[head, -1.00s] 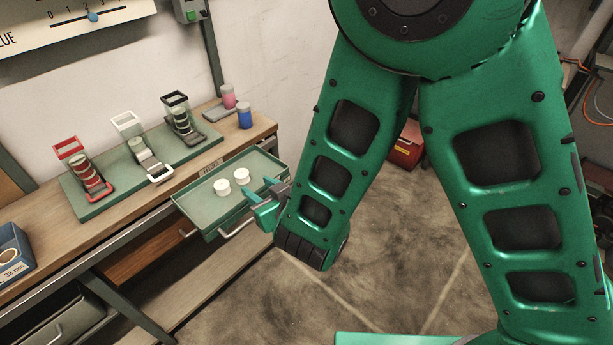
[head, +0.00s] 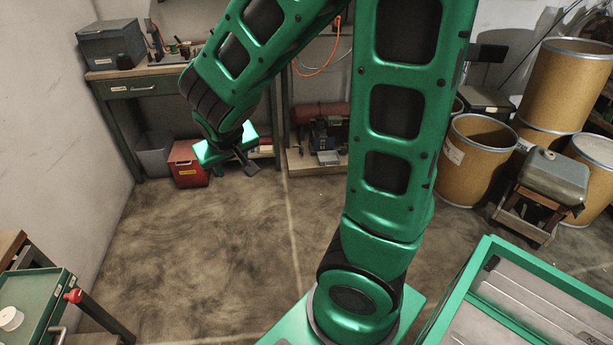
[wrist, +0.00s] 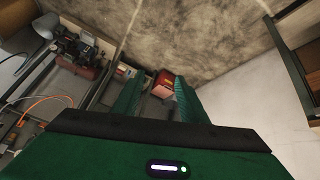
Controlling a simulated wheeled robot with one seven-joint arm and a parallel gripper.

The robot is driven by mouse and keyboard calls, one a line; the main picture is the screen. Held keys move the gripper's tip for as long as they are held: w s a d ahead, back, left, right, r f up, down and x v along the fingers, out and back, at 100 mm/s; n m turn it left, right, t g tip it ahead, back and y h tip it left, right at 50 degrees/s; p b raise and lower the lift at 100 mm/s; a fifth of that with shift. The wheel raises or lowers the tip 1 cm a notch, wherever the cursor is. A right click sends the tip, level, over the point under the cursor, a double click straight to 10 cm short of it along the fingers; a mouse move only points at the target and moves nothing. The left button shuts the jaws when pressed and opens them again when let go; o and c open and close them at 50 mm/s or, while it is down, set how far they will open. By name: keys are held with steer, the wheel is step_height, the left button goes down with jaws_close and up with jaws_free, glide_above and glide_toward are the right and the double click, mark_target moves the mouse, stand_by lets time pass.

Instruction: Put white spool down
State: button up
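A white spool (head: 10,318) sits in the green tray (head: 48,312) at the lower left edge of the head view. The rest of the tray is cut off by the picture edge. No spool shows in the wrist view.
A red box (head: 187,165) and a grey bin (head: 153,153) stand on the floor behind my gripper. A green-framed workbench (head: 140,87) is at the back. Brown drums (head: 480,155) stand at the right. The middle floor is clear.

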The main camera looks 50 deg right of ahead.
steer(key=s+d+r+m+g+y, duration=0.1)
steer(key=s+d+g, duration=0.1)
steer(key=s, duration=0.6)
steer(key=s+d+r+m+g+y, duration=0.1)
steer(key=s+d+r+g, duration=0.1)
steer(key=s, duration=0.6)
steer(key=s+d+r+m+g+y, duration=0.1)
steer(key=s+d, duration=0.3)
steer(key=s, duration=0.5)
steer(key=shift+d+r+m+g, duration=0.25)
steer(key=shift+r+m+g, duration=0.2)
steer(key=shift+r, duration=0.25)
